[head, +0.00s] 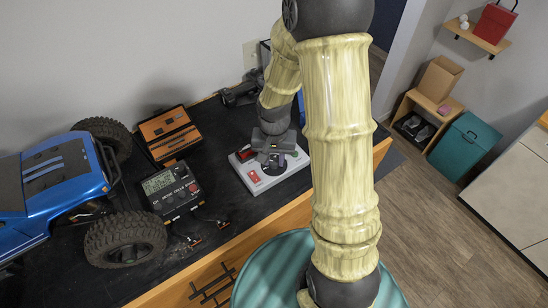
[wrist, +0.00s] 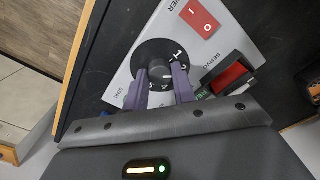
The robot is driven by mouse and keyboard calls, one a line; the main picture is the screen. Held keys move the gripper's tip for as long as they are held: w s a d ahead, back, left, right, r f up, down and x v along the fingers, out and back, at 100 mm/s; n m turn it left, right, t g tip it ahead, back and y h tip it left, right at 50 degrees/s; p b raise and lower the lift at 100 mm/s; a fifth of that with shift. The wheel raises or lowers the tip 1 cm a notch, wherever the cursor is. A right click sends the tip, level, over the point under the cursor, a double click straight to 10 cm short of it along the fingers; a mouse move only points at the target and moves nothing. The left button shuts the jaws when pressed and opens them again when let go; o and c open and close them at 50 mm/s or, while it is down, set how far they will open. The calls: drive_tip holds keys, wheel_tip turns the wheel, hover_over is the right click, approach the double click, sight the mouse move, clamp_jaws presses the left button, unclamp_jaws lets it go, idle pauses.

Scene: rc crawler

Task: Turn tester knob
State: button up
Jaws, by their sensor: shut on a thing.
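The tester (head: 283,181) is a light grey box on the dark bench top, below my gripper in the head view. In the wrist view its panel (wrist: 221,38) carries a round black dial with white numerals and a grey tester knob (wrist: 158,72) at its middle. My gripper (wrist: 160,76) has its two purple fingers on either side of the knob and is shut on it. The knob's lower part and some markings are hidden by the fingers. In the head view my gripper (head: 273,158) is over the tester and the knob is mostly hidden.
A red power switch (wrist: 201,17) and a black-framed red part (wrist: 229,77) sit close to the dial. A blue crawler (head: 55,178), a black meter (head: 172,190) and an orange-black case (head: 167,132) stand left of the tester. The bench's wooden edge (head: 382,150) lies to its right.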

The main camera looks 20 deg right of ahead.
drive_tip(key=o, duration=1)
drive_tip(key=shift+r, duration=0.15)
wheel_tip(320, 180, up, 17)
drive_tip(key=b, duration=0.2)
drive_tip(key=shift+b, duration=0.4)
drive_tip(key=n+t+b, duration=0.2)
drive_tip(key=n+t, duration=0.1)
drive_tip(key=n, duration=0.1)
approach(274, 161)
drive_tip(key=s, duration=0.2)
drive_tip(key=s+f, duration=0.2)
drive_tip(key=s, duration=0.1)
drive_tip(key=shift+s+d, duration=0.25)
drive_tip(key=shift+s, duration=0.05)
